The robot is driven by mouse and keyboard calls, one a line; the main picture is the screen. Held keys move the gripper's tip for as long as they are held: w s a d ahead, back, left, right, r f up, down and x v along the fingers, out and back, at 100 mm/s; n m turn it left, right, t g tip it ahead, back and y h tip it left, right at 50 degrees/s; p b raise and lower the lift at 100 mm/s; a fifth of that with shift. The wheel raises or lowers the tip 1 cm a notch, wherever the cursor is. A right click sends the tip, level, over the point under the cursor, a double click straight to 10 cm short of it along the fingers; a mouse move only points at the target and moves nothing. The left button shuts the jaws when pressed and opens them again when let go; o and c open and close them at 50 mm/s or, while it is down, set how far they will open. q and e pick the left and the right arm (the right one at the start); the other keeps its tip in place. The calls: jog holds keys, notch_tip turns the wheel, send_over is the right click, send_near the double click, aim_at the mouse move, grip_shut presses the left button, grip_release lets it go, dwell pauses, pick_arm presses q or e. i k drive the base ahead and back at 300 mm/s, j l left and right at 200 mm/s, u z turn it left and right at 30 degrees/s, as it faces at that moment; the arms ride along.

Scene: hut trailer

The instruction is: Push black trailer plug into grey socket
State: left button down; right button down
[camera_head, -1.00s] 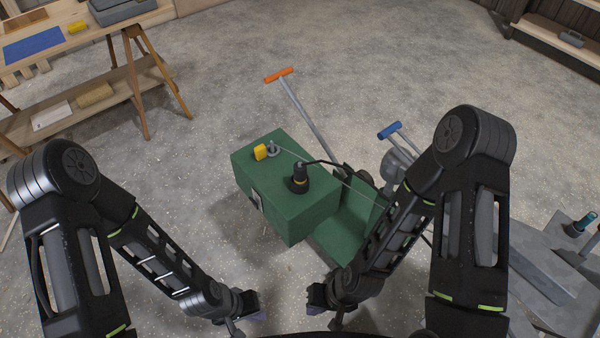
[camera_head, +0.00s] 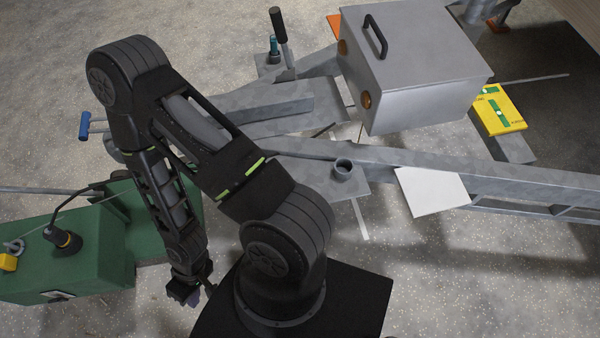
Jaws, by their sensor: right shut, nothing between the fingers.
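My right gripper (camera_head: 192,297) hangs low, right of the green box and apart from both plug and tube. It is shut and empty. My left gripper is not in view.
The grey trailer frame (camera_head: 520,185) crosses the right side, with a metal box (camera_head: 410,75) behind it. A white sheet (camera_head: 432,192) and a yellow-green package (camera_head: 500,110) lie there. A blue-handled tool (camera_head: 86,125) is at the left. The lower right floor is clear.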

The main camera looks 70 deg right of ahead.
aim_at(341, 179)
jog(key=z, duration=2.55)
jog(key=u, duration=0.45)
jog(key=j+u, duration=0.1)
jog(key=u, duration=0.3)
jog(key=k+u, duration=0.1)
jog(key=u, duration=0.35)
jog(key=j+u, duration=0.15)
jog(key=u, duration=0.7)
jog(key=j+z, duration=0.15)
jog(key=z, duration=0.25)
jog(key=j+z, duration=0.1)
jog(key=z, duration=0.25)
jog(key=j+z, duration=0.15)
jog(key=z, duration=0.25)
jog(key=j+z, duration=0.1)
jog(key=z, duration=0.3)
